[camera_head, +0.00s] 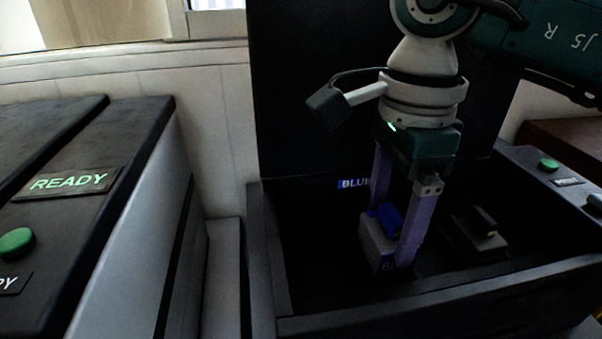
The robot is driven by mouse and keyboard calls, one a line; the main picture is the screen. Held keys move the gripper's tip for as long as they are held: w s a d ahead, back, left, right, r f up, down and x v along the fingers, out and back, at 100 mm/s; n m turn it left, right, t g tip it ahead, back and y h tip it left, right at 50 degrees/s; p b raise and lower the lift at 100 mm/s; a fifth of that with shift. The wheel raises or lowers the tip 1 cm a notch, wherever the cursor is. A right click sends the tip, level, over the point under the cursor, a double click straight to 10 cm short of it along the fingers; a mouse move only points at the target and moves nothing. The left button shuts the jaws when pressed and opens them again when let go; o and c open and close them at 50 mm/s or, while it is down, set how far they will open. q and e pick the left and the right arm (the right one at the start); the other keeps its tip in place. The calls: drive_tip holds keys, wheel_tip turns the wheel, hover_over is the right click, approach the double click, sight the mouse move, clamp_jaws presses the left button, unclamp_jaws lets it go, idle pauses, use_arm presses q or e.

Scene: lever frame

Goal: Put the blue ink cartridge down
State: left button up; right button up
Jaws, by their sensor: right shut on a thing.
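My right gripper (395,235) reaches down into an open black box. Its two purple fingers are shut on the blue ink cartridge (389,219), which has a blue top part and a grey body (374,243). The fingers hide part of it. The cartridge is low in the box, in front of a "BLUE" label (353,184) on the back wall. I cannot tell whether it touches the floor of the box. My left gripper is not in view.
A black cartridge (482,234) sits right of the gripper in the same box. The box's front wall (440,297) and raised black lid (310,90) bound the space. A machine with a "READY" display (68,182) stands left. A green button (548,165) is on the right rim.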

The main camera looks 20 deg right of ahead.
sight(392, 213)
drive_tip(key=shift+f, duration=1.2)
drive_tip(key=shift+f, duration=0.15)
drive_tip(key=o, duration=1.2)
wheel_tip(392, 213, up, 12)
drive_tip(key=shift+r, duration=0.2)
drive_tip(key=shift+a, duration=0.1)
